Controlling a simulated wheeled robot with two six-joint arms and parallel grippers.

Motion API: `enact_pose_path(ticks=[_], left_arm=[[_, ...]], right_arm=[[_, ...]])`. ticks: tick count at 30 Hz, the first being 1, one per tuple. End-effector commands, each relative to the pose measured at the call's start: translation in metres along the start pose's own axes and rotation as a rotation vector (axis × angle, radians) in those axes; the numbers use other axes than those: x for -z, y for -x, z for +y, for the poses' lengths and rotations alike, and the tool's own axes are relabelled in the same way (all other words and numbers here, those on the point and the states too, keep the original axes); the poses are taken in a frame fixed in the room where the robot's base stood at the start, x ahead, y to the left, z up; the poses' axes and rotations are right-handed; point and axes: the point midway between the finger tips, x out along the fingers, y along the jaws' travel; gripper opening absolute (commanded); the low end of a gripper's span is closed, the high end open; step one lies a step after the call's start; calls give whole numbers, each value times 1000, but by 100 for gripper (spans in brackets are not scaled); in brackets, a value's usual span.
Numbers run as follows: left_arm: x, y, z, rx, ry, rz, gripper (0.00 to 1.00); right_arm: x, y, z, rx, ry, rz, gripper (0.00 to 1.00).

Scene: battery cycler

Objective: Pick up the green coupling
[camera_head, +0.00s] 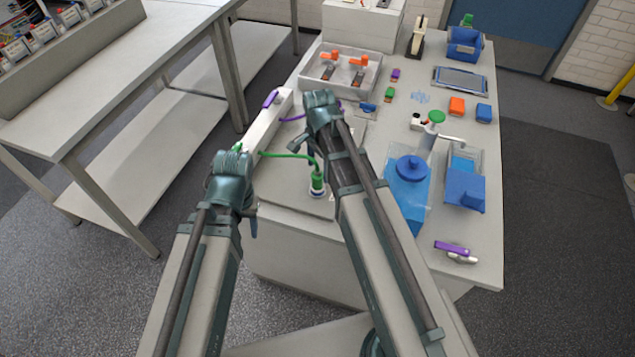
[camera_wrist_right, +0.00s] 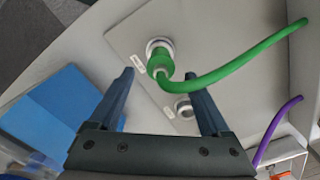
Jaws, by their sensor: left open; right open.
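The green coupling (camera_head: 317,182) stands on a round metal port on a grey plate at the near left of the bench, with a green hose curving left from it. In the right wrist view the green coupling (camera_wrist_right: 160,64) shows just beyond the two open fingertips of my right gripper (camera_wrist_right: 160,77), roughly centred between them. Nothing is held there.
A second metal port (camera_wrist_right: 184,108) is beside the coupling. A purple hose (camera_wrist_right: 277,130) runs right of it. A blue-filled container (camera_head: 408,190) and a blue bin (camera_head: 465,190) stand to the right. A grey tray (camera_head: 318,84) with orange-handled parts is behind.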

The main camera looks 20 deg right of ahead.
Motion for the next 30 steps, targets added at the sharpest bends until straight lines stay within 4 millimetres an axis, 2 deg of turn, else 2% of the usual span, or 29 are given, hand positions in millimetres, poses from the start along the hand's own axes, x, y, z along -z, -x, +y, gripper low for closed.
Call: enact_pose_path(ticks=[1,7,10,17,20,30], left_arm=[[1,-12,1,0,0,0,50],[2,-37,4,0,0,0,50],[2,-42,4,0,0,0,50],[2,-40,4,0,0,0,50],[2,-40,4,0,0,0,50],[2,-40,4,0,0,0,50]], right_arm=[[-1,-12,0,0,0,0,81],[-3,-37,0,0,0,0,81],[-3,-42,0,0,0,0,81],[-3,-40,0,0,0,0,81],[-3,-40,0,0,0,0,67],[-3,-40,0,0,0,0,6]])
